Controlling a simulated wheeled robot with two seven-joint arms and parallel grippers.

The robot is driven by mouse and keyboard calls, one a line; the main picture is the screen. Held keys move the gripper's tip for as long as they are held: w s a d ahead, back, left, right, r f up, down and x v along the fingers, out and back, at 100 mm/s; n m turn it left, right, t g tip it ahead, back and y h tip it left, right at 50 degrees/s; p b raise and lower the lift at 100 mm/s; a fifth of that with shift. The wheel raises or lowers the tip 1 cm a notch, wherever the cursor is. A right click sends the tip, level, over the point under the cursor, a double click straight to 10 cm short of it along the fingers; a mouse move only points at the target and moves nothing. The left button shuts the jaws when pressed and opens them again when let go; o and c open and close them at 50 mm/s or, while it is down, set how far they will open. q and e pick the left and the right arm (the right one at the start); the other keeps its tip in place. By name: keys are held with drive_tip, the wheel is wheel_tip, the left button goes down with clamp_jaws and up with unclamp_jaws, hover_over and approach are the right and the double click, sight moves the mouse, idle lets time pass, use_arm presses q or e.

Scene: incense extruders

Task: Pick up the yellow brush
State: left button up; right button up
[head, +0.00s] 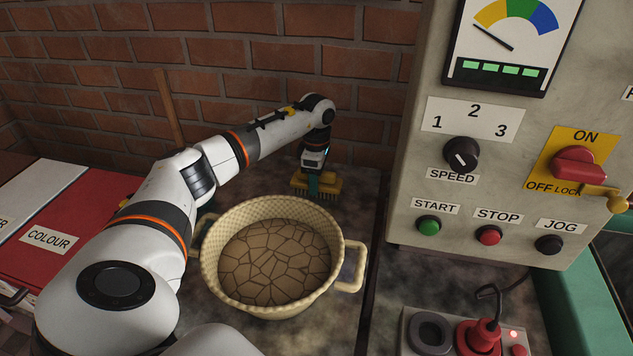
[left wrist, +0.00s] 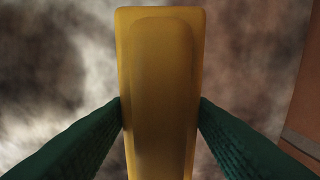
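The yellow brush (head: 329,185) is at the back of the table, behind the basket and near the brick wall. My left gripper (head: 314,178) points down at it from above. In the left wrist view the brush's yellow handle (left wrist: 160,90) runs between the two green fingers (left wrist: 160,112), and both fingertips meet its sides with no visible gap. The gripper looks shut on the handle. I cannot tell whether the brush rests on the table or is slightly raised. My right gripper is not in view.
A cream woven basket (head: 213,283) with cracked brown contents stands in front of the brush. A grey control panel (head: 400,190) rises at the right. A red "COLOUR" box (head: 85,225) is at the left.

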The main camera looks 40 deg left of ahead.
use_arm(q)
drive_tip(key=c, duration=0.6)
drive_tip(key=shift+o, duration=0.2)
drive_tip(key=shift+r, duration=0.15)
wheel_tip(320, 180, up, 10)
drive_tip(key=shift+f, duration=0.1)
